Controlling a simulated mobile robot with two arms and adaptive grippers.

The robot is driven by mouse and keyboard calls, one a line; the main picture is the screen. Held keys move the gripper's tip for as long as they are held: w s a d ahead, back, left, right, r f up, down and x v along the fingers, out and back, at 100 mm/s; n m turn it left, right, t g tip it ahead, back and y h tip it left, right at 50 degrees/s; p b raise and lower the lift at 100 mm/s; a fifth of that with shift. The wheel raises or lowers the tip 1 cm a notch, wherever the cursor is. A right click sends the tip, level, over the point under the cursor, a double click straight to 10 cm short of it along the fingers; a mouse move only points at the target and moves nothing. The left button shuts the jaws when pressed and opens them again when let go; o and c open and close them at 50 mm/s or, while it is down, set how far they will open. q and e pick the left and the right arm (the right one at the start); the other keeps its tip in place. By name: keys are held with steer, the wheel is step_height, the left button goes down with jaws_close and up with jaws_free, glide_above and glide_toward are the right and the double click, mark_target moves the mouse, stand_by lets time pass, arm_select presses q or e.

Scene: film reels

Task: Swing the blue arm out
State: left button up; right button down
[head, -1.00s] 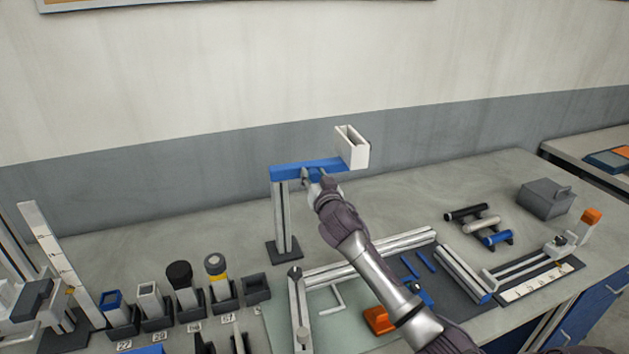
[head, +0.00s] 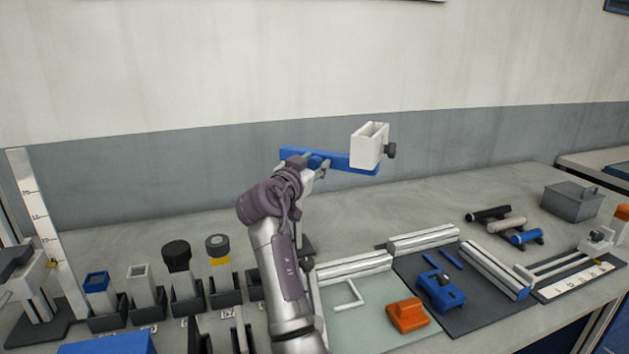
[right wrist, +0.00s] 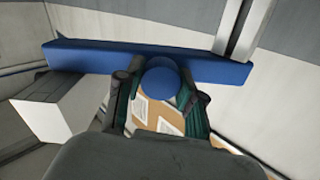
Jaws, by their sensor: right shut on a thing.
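The blue arm (head: 345,163) is a flat bar on top of an upright post, carrying a white open-topped box (head: 367,147) at its right end. A black knob (head: 390,151) shows on the box's side. My right gripper (head: 318,167) is at the bar's near side. In the right wrist view the blue arm (right wrist: 100,62) crosses the picture, and my right gripper (right wrist: 158,98) is shut on a round blue knob (right wrist: 160,78) in front of it. My left gripper is out of view.
Below are a pale green mat (head: 378,328), an orange block (head: 407,315) and a blue block (head: 441,290). A grey box (head: 570,199) stands at right.

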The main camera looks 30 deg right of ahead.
steer(key=shift+a+g, duration=0.15)
steer(key=shift+g, duration=0.15)
steer(key=c, duration=0.7)
jaws_free()
steer(key=v, duration=0.7)
steer(key=shift+a, duration=0.2)
steer(key=shift+f, duration=0.1)
steer(key=shift+c, duration=0.2)
